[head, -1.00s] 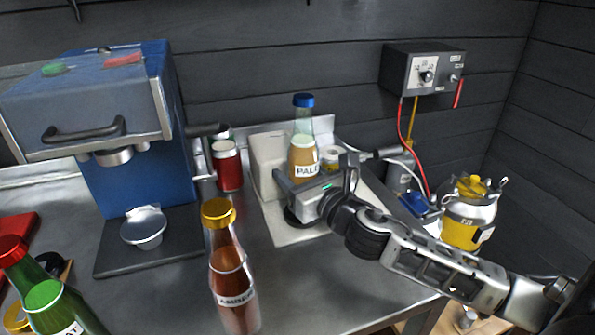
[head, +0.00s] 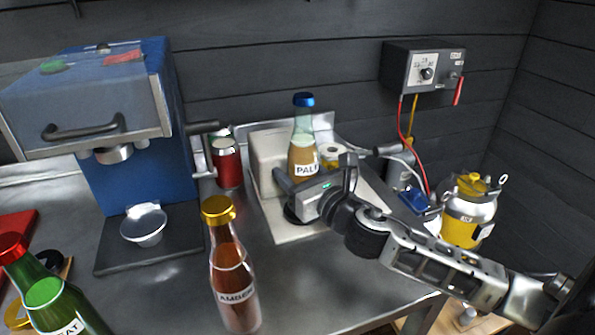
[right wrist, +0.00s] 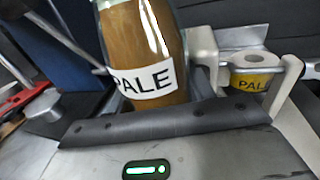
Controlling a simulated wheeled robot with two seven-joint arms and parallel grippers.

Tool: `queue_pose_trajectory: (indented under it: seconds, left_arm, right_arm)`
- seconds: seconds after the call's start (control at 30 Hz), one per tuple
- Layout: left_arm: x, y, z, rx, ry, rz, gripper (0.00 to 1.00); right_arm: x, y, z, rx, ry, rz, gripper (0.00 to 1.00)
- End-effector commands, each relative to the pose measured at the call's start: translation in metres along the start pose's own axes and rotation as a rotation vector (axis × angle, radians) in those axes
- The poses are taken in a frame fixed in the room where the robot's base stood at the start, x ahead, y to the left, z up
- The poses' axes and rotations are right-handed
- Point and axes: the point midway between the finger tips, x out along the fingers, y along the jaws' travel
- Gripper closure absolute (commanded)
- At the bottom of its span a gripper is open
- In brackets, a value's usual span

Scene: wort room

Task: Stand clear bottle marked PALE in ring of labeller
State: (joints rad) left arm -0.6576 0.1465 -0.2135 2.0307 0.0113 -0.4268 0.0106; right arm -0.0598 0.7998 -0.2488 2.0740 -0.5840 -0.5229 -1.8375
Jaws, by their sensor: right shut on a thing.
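The clear bottle marked PALE (head: 303,152), with a blue cap and amber contents, is upright at the labeller (head: 268,158). It fills the middle of the right wrist view (right wrist: 145,60), with its label facing my camera. My right gripper (head: 299,180) is shut on its lower part. The gripper's palm hides the bottle's base, and a dark round part (head: 297,217) shows below the gripper on the pale plate. I cannot tell whether the base rests in the ring. A label roll marked PALE (right wrist: 255,75) is right of the bottle. My left gripper is not in view.
A bottle marked AMBER (head: 233,280) stands in front, left of my right arm. A green bottle (head: 55,305) is at the lower left. A blue machine (head: 140,180) and red can (head: 227,163) stand left of the labeller. A yellow-banded canister (head: 462,222) stands right.

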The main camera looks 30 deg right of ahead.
Motion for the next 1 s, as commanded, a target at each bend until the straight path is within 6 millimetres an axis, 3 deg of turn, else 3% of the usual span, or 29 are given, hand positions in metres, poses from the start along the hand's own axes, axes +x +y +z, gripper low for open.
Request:
queue_pose_trajectory:
  seconds: [0.5, 1.0]
  left_arm:
    - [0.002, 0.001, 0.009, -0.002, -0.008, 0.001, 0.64]
    - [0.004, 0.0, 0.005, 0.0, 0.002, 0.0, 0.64]
  right_arm:
    - [0.0, 0.0, -0.009, 0.0, -0.005, 0.0, 0.88]
    - [0.0, 0.0, -0.01, -0.001, -0.005, 0.0, 0.88]
